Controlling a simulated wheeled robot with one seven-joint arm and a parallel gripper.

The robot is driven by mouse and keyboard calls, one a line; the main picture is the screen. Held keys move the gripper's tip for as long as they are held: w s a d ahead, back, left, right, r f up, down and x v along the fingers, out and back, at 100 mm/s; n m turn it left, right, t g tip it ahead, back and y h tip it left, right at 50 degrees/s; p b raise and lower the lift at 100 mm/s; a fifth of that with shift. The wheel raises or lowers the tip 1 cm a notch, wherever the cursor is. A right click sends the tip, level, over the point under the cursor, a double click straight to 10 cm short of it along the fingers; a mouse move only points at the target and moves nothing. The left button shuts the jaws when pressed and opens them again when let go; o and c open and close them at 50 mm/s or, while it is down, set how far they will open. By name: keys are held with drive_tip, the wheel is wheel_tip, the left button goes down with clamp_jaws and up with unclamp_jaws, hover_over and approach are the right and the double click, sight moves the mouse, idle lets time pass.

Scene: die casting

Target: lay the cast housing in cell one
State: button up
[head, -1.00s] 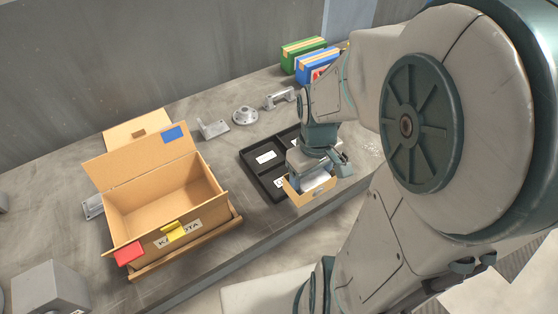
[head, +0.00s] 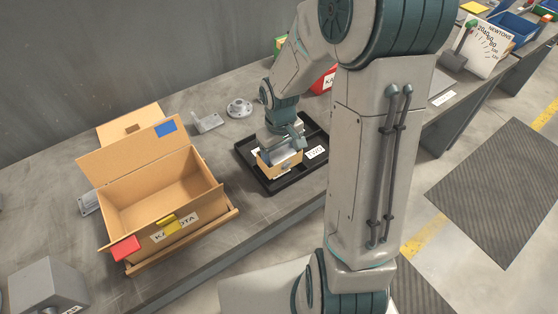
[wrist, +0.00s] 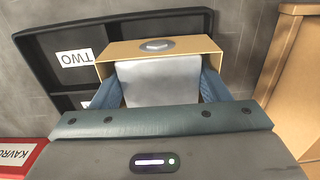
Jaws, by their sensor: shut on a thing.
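The cast housing, a tan open box shape (head: 279,166) around a pale grey inner block (wrist: 158,83), is held in my gripper (wrist: 159,92). The blue fingers are shut on it from either side in the wrist view. The tan front wall (wrist: 125,50) carries a grey oval boss. The housing hangs over the black tray (head: 262,181), left of the label that reads TWO (wrist: 78,64). That label also shows at the tray's right in the head view (head: 315,152). Cell one's label cannot be read, and I cannot tell whether the housing touches the tray floor.
An open cardboard box (head: 165,200) stands left of the tray. A grey bracket (head: 207,122) and a round flange (head: 240,108) lie behind. A red box (head: 323,81) is at the back right. A grey block (head: 48,285) sits front left. The table's front edge runs close to the tray.

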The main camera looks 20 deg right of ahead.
sight(280, 161)
drive_tip(key=shift+f, duration=1.9)
drive_tip(key=shift+f, duration=0.1)
drive_tip(key=shift+f, duration=0.15)
drive_tip(key=o, duration=1.5)
wheel_tip(280, 161, up, 13)
drive_tip(key=shift+s+f+p, duration=0.1)
drive_tip(key=shift+f+p, duration=0.1)
drive_tip(key=shift+p, duration=0.1)
drive_tip(key=s+r+m+t, duration=0.1)
drive_tip(key=s+r, duration=0.1)
drive_tip(key=s, duration=0.2)
drive_tip(key=s+r+m+t, duration=0.1)
drive_tip(key=s+r, duration=0.2)
drive_tip(key=s, duration=0.2)
drive_tip(key=s+r+m+t, duration=0.1)
drive_tip(key=s+r, duration=0.2)
drive_tip(key=s, duration=0.2)
drive_tip(key=shift+s+a+r+m, duration=0.1)
drive_tip(key=shift+a+r+m, duration=0.05)
drive_tip(key=shift+r+m, duration=0.15)
